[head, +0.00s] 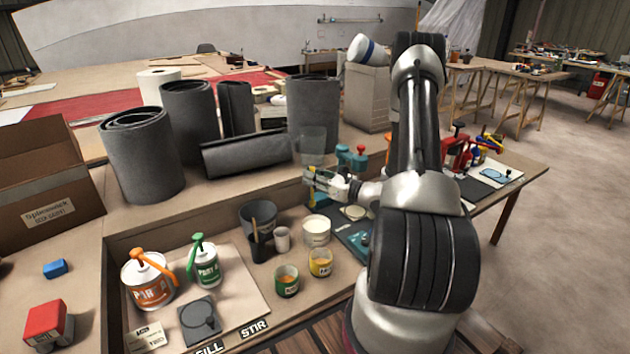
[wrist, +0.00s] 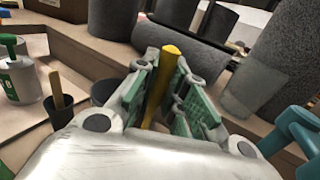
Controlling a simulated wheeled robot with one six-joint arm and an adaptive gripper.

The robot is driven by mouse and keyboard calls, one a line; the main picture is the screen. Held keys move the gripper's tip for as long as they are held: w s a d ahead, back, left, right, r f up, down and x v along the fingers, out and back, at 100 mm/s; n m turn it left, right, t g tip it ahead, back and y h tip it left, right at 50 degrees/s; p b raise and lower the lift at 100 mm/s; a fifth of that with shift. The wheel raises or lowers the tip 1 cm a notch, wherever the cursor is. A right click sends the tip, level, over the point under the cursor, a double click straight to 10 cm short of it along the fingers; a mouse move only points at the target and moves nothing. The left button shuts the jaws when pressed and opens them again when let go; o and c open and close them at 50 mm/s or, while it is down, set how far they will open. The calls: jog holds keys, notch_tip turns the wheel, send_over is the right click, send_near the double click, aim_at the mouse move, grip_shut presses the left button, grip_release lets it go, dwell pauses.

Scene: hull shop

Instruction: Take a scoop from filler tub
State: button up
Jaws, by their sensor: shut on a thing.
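My gripper (head: 318,181) is shut on a yellow-handled tool (wrist: 158,85), held between its green finger pads in the wrist view. In the head view my gripper is above the bench, up and slightly right of a white tub (head: 316,234) with a pale top. No label I can read names the filler tub.
A dark bucket (head: 257,216), a small cup (head: 282,239), an orange-pump can (head: 146,280) and a green-pump can (head: 206,266) stand to the left. Grey rolls (head: 245,154) lie and stand behind. A teal tool (head: 351,160) is close to my gripper.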

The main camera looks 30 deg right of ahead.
notch_tip(320, 180, down, 13)
jog(key=d, duration=0.1)
jog(key=shift+s+r, duration=0.2)
jog(key=shift+s, duration=0.2)
dwell(0.7)
jog(key=shift+d, duration=0.2)
jog(key=shift+d, duration=0.4)
dwell(0.5)
notch_tip(320, 180, up, 11)
jog(key=shift+f, duration=0.2)
dwell(0.9)
jog(key=shift+a, duration=0.15)
dwell(0.4)
